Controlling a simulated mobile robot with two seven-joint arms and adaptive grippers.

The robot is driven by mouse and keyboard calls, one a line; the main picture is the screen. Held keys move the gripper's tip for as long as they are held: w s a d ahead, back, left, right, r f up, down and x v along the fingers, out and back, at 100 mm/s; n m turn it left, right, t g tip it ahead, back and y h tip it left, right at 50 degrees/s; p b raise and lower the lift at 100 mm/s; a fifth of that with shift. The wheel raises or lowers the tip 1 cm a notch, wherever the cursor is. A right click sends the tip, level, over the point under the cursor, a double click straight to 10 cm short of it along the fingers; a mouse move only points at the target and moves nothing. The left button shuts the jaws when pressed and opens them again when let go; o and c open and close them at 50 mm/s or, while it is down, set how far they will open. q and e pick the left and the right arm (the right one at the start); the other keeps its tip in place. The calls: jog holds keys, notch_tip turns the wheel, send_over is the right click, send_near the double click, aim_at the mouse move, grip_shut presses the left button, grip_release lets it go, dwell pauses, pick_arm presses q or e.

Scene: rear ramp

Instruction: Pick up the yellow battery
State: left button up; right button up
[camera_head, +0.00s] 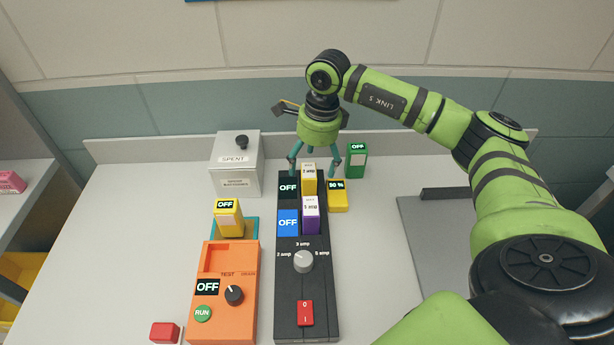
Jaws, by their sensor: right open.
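A yellow battery (309,186) with a white top marked "2 amp" stands upright in the far bay of the black charger (318,275). A purple battery (311,220) marked "5 amp" stands in the nearer bay. My right gripper (315,168) is open, pointing down, with its fingers on either side of the yellow battery's top. I cannot tell whether they touch it. Displays beside the two bays read "OFF". My left gripper is not in view.
A yellow block with an "OFF" display (228,220) stands on a blue pad. A yellow box reading "90 %" (338,200) and a green block (357,163) are right of the charger. A white "SPENT" box (235,177) and orange tester (237,270) are left.

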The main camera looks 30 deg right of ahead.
aim_at(309, 170)
jog(key=f, duration=0.1)
jog(key=f+p, duration=0.1)
jog(key=f, duration=0.2)
jog(key=shift+w+a, duration=0.2)
jog(key=shift+w, duration=0.1)
jog(key=shift+f, duration=0.2)
grip_shut()
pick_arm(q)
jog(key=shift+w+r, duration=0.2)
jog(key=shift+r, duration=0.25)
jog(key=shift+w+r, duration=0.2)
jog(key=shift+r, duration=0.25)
pick_arm(e)
jog(key=shift+r, duration=0.1)
